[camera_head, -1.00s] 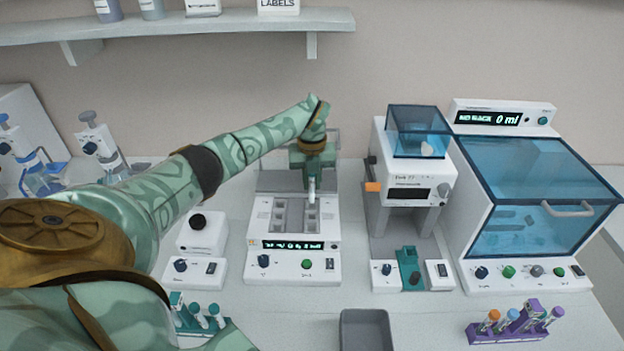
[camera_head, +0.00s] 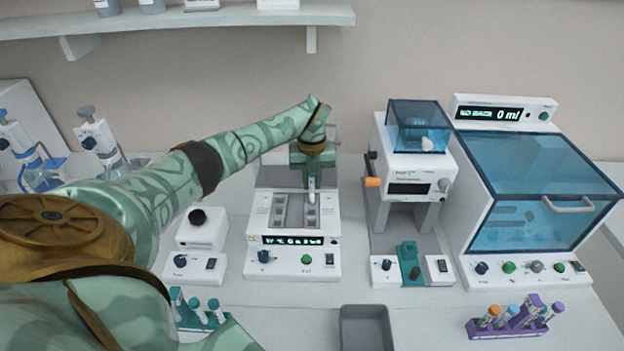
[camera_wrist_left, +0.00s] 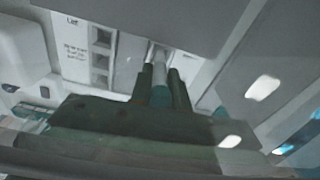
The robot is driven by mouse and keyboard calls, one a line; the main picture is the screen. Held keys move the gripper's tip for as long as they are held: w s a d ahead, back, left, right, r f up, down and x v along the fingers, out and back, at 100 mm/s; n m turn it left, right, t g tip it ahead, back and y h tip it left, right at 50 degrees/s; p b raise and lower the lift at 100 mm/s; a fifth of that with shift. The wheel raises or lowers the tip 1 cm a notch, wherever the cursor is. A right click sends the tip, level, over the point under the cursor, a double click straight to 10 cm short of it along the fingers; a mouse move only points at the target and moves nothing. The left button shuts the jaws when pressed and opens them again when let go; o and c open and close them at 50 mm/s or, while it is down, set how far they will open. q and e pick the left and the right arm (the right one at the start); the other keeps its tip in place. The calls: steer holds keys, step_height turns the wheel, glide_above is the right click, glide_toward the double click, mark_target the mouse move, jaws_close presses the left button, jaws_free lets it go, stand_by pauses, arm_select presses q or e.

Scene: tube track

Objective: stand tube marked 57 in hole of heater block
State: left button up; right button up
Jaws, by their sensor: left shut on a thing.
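My left gripper (camera_head: 311,178) is over the heater block (camera_head: 291,240), a white device with a lit display and two grey strips of square holes. It is shut on a pale tube (camera_head: 311,189), which hangs upright above the right strip. In the left wrist view the tube (camera_wrist_left: 161,70) sits between the two dark fingers, and one strip of square holes (camera_wrist_left: 101,60) lies to its left. The number on the tube cannot be read. I cannot tell whether its lower end is inside a hole. My right gripper is not in view.
A teal rack with several tubes (camera_head: 196,312) stands at the front left, partly behind my arm. A grey bin (camera_head: 365,328) is at the front middle. A purple rack (camera_head: 515,318) is at the front right. A white device with a blue hood (camera_head: 408,165) stands right of the block.

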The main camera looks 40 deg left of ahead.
arm_select(q)
steer(key=shift+f, duration=0.35)
steer(key=shift+s+d+f+b, duration=0.15)
steer(key=shift+s+f+b, duration=0.1)
steer(key=shift+f+b, duration=0.1)
steer(key=o, duration=0.8)
steer(key=shift+f, duration=0.1)
steer(key=shift+d, duration=0.1)
steer(key=r, duration=0.6)
steer(key=r+p, duration=0.1)
steer(key=r, duration=0.4)
steer(key=r+p, duration=0.1)
steer(key=r, duration=0.5)
steer(key=shift+w+a+r, duration=0.15)
steer(key=shift+a+r, duration=0.1)
steer(key=shift+r, duration=0.05)
steer(key=shift+o, duration=0.2)
